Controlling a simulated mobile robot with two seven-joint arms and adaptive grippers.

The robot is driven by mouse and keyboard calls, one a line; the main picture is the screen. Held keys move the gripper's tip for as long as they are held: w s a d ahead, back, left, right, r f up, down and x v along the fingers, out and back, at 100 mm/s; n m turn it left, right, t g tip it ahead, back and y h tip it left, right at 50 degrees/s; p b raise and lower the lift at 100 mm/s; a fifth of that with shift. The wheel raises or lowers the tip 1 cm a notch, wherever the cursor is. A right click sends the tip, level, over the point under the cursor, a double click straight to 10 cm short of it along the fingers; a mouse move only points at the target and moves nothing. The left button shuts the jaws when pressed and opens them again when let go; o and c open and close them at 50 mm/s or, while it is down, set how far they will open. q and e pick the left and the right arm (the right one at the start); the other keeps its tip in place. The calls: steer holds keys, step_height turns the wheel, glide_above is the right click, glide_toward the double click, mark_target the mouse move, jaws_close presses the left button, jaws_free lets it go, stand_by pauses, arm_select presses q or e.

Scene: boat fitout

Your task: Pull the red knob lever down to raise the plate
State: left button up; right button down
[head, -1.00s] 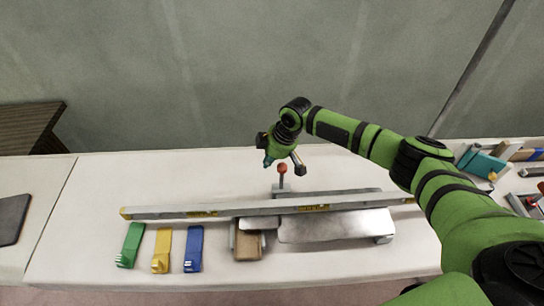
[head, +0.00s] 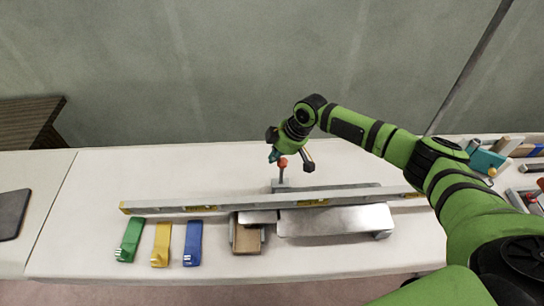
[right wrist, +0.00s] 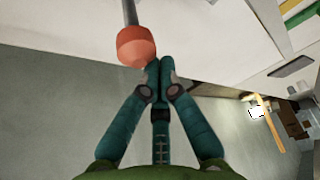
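The red knob (head: 283,163) tops a thin upright grey lever (head: 281,178) behind the spirit level on the white bench. The metal plate (head: 335,221) lies low and flat on the near side of the level. My right gripper (head: 275,157) is at the knob's upper left, its teal fingertips close beside it. In the right wrist view, the fingers (right wrist: 160,64) are shut together with nothing between them. The red knob (right wrist: 135,46) is just left of and above their tips; I cannot tell whether they touch. My left gripper is not in view.
A long spirit level (head: 240,206) lies across the fixture. A brown block (head: 247,240) sits left of the plate. Green (head: 130,240), yellow (head: 161,244) and blue (head: 193,243) pieces lie in front. Teal and other objects crowd the far right.

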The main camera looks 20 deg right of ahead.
steer(key=shift+s+d+f, duration=0.1)
steer(key=shift+d, duration=0.05)
steer(key=shift+s+d+f+y+b, duration=0.1)
steer(key=shift+s+d+y+b, duration=0.05)
steer(key=shift+d+y+b, duration=0.45)
steer(key=s+d+f+t+y+b, duration=0.2)
steer(key=d+y+b, duration=0.3)
steer(key=d+b, duration=0.4)
steer(key=f+b, duration=0.1)
steer(key=b, duration=0.6)
steer(key=shift+s+d+f, duration=0.15)
steer(key=shift+s+d, duration=0.25)
